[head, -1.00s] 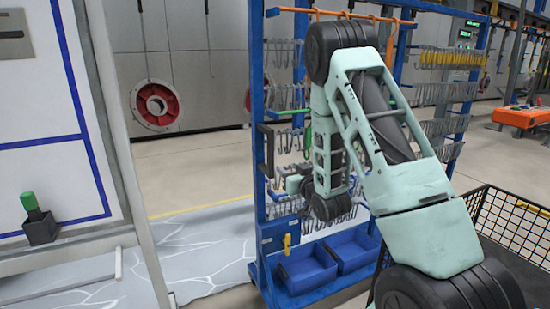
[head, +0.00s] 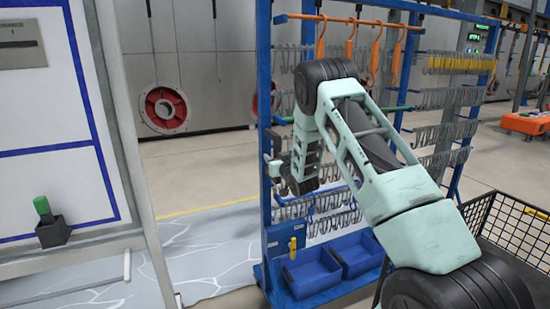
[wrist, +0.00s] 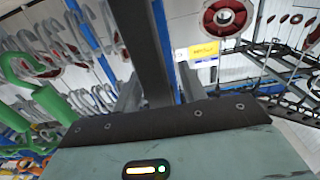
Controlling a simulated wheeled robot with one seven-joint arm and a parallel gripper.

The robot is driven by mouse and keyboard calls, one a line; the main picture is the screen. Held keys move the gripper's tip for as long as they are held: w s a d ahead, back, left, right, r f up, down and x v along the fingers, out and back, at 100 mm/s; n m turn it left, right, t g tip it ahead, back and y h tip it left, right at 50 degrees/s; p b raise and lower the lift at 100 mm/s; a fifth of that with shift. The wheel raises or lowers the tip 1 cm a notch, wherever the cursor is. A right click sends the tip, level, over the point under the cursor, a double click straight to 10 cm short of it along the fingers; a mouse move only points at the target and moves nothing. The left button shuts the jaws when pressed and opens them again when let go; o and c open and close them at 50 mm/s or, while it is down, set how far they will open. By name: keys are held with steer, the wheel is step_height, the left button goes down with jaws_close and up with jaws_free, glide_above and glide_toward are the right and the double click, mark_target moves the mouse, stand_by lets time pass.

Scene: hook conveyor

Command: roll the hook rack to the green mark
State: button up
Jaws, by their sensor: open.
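The hook rack (head: 265,60) is a tall blue frame with rows of grey hooks, standing in the middle of the head view. My gripper (head: 272,170) is at its left upright, partly hidden by my wrist. In the wrist view a dark upright bar (wrist: 150,50) passes between the two open fingers of my gripper (wrist: 160,92). It looks like the black handle on the rack's left upright; whether the fingers touch it I cannot tell. I see no green mark on the floor in these frames.
Blue bins (head: 310,272) sit low on the rack. A whiteboard on a stand (head: 60,110) with a green marker (head: 42,206) is at the left. A black wire basket (head: 510,235) is at the right. Floor left of the rack is clear.

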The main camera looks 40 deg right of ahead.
steer(key=shift+w, duration=0.1)
jaws_close()
steer(key=s+d+b, duration=0.2)
steer(key=d, duration=0.7)
steer(key=shift+s, duration=0.3)
jaws_free()
steer(key=shift+d, duration=0.1)
steer(key=shift+s+d, duration=0.1)
steer(key=b+v, duration=0.2)
steer(key=v, duration=1.5)
steer(key=shift+s, duration=0.2)
